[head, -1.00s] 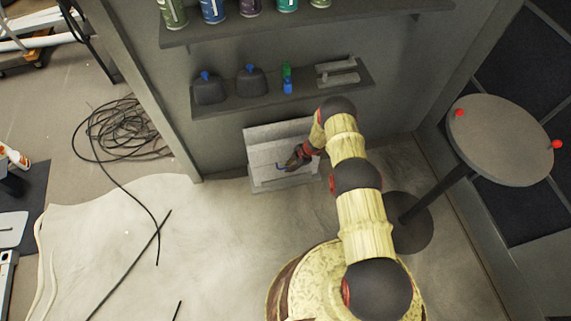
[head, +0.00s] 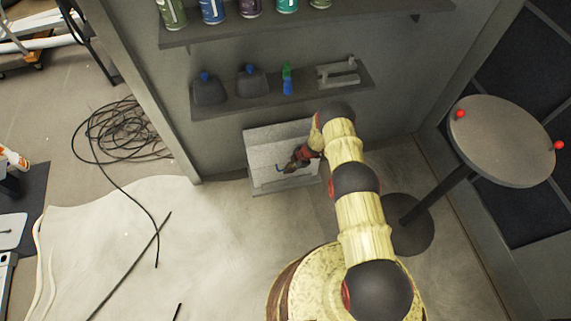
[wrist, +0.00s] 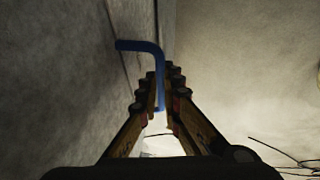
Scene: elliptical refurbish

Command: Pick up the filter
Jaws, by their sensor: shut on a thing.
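A pale grey, box-like unit (head: 265,150) stands low against the wall under the shelves. I cannot tell for certain whether it or its front panel is the filter. A blue bent rod (wrist: 153,47), like a handle, shows in the wrist view beside a grey rough surface (wrist: 75,90). A small piece of the blue rod (head: 279,167) shows in the head view in front of the unit. My gripper (head: 289,168) reaches down to it, and in the wrist view my gripper (wrist: 172,82) is shut on the blue rod. The fingers hide part of the rod.
A shelf (head: 300,98) with dark bottles hangs just above the unit. A round table (head: 505,145) with red knobs stands at right. Black cable (head: 120,130) lies coiled on the floor at left. The pale floor in front of the unit is mostly clear.

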